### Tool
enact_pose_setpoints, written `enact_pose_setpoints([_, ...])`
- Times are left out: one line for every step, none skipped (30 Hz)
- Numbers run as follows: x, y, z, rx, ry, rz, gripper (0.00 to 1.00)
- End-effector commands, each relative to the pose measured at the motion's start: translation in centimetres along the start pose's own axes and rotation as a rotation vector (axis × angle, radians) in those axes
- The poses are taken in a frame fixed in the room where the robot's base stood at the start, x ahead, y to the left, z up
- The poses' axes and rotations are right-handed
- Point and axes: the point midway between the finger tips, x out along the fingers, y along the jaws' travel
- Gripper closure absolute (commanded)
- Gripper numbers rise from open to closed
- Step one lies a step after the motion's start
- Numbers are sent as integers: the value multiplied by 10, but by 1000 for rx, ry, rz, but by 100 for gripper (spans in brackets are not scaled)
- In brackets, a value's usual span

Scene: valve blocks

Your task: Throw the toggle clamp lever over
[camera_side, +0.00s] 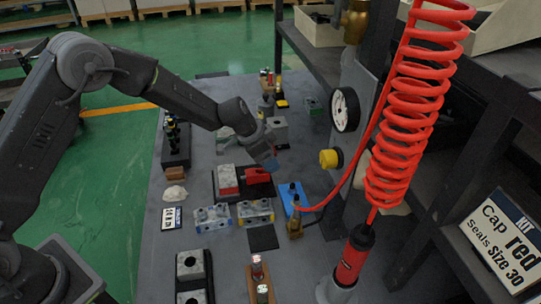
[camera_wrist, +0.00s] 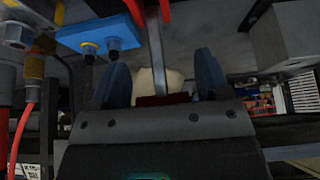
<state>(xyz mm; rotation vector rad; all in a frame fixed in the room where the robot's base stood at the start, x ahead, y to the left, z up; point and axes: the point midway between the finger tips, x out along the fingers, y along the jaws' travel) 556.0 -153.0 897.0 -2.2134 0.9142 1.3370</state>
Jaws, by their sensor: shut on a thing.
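In the side view my gripper (camera_side: 269,162) is low over the middle of the table, just above a red part (camera_side: 257,175). This red part is beside a red block with a grey top (camera_side: 228,180). In the wrist view a narrow grey metal bar (camera_wrist: 156,50), which looks like the toggle clamp lever, runs down between the two blue fingers of my gripper (camera_wrist: 163,80). Red pieces show at its upper end. A pale and dark red piece lies between the fingers. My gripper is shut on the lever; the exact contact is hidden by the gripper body.
A blue block (camera_side: 291,194) with dark knobs stands to the right, near a brass fitting (camera_side: 295,222). A red coiled hose (camera_side: 400,120) hangs at the right. Grey valve blocks (camera_side: 255,212) stand in front. A grey block (camera_wrist: 285,35) is at upper right in the wrist view.

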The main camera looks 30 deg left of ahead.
Motion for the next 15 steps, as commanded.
enact_pose_setpoints([-2,0,-1,1,9,-2,73])
enact_pose_setpoints([-2,-1,-1,-1,13,-2,73])
enact_pose_setpoints([-2,-1,-1,2,18,-2,73])
enact_pose_setpoints([-2,-1,-1,0,21,-2,73])
enact_pose_setpoints([-2,-1,-1,1,23,-2,73])
enact_pose_setpoints([-2,-1,-1,2,25,-2,73])
enact_pose_setpoints([-2,-1,-1,2,27,-3,73])
enact_pose_setpoints([-2,-1,-1,1,28,-3,73])
enact_pose_setpoints([-3,-1,-1,1,29,-3,73])
enact_pose_setpoints([-3,-1,-1,1,30,-3,73])
enact_pose_setpoints([-3,-1,-1,2,30,-3,73])
enact_pose_setpoints([-3,-1,-1,2,30,-3,73])
enact_pose_setpoints([-3,-1,-1,2,31,-3,73])
enact_pose_setpoints([-3,-1,-1,2,31,-3,73])
enact_pose_setpoints([-3,-1,-1,2,31,-3,73])
